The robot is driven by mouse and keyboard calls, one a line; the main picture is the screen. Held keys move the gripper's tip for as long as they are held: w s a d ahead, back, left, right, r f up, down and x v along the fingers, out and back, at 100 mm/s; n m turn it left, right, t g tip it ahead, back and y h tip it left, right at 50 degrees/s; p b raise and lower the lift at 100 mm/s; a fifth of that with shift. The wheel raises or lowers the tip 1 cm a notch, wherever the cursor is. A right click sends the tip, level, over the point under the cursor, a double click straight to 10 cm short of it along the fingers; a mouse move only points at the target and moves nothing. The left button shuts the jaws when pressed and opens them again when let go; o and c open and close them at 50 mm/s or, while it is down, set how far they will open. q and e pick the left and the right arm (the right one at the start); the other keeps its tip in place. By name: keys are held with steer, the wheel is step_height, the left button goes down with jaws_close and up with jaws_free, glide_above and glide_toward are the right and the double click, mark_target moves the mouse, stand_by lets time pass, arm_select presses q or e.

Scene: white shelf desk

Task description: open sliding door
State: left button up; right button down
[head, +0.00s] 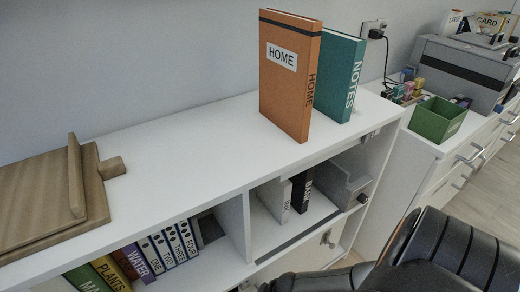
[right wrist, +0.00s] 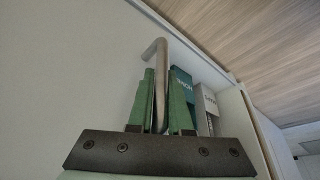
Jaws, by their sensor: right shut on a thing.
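The sliding door (right wrist: 70,75) is a plain pale panel filling the left of the right wrist view. A bent metal bar handle (right wrist: 159,55) stands out from it. My right gripper (right wrist: 161,82) has its green fingers on both sides of the handle and is shut on it. Beside the door's edge, part of a compartment is uncovered, with a teal book (right wrist: 181,95) and a grey-white book (right wrist: 205,105) in it. In the head view the lower front of the white shelf desk (head: 190,118) is partly cut off, and neither gripper can be seen there.
An orange HOME binder (head: 287,85) and a teal NOTES binder (head: 338,80) stand on the desk top. A wooden board (head: 40,205) lies at left. A green box (head: 437,120) is at right. A black padded shape (head: 445,245) fills the lower right.

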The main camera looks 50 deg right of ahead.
steer(key=c, duration=0.8)
jaws_free()
steer(key=shift+c, duration=0.2)
steer(key=shift+r, duration=0.2)
arm_select(q)
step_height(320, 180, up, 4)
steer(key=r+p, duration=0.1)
steer(key=p, duration=0.3)
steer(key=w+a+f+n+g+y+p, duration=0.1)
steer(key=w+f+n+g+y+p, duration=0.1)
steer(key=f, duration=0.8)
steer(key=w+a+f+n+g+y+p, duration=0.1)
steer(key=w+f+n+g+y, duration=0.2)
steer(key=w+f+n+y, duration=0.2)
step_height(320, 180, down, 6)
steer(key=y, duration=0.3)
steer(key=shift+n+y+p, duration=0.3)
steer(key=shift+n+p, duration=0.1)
arm_select(e)
steer(key=v, duration=1.2)
